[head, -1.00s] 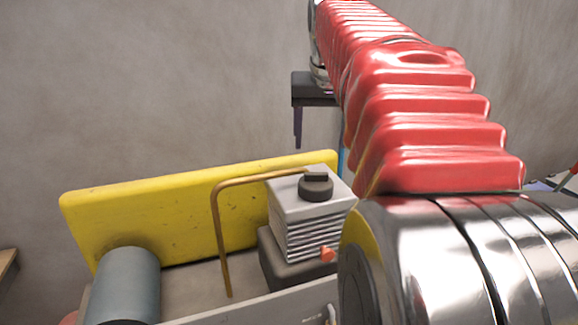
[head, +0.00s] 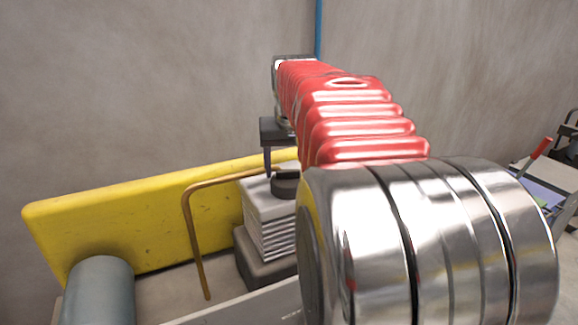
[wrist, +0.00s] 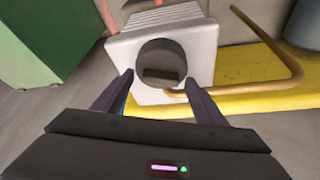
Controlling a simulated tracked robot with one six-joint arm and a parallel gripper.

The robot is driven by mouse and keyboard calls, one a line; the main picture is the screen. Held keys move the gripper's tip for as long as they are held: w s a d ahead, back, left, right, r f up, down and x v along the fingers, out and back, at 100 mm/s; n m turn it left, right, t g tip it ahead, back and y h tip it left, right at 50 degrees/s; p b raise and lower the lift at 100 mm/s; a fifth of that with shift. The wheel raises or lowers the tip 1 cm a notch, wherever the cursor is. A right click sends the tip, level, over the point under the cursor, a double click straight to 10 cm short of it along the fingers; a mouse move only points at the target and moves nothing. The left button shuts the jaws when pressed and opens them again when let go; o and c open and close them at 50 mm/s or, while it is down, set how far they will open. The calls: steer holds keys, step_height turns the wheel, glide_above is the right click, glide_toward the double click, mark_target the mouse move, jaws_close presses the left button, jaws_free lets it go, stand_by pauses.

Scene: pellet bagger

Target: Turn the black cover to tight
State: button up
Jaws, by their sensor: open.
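The black cover (head: 286,184) is a round cap with a raised bar on top, on a pale finned block (head: 268,222). In the wrist view the cover (wrist: 160,56) faces me, its bar lying roughly across the picture. My gripper (wrist: 158,84) is open and empty, its two fingers pointing toward the cover, one on each side of it in the picture. In the head view my gripper (head: 268,165) hangs just above and left of the cover, apart from it.
A brown bent pipe (head: 192,235) rises beside the block and runs toward it. A yellow panel (head: 110,215) stands behind. A grey cylinder (head: 98,290) is at the lower left. A green cabinet (wrist: 45,45) shows in the wrist view. A red-handled lever (head: 541,148) is at far right.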

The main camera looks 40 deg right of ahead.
steer(key=shift+c, duration=0.5)
steer(key=c, duration=0.9)
steer(key=shift+d, duration=0.25)
steer(key=shift+c, duration=0.2)
steer(key=shift+a, duration=0.1)
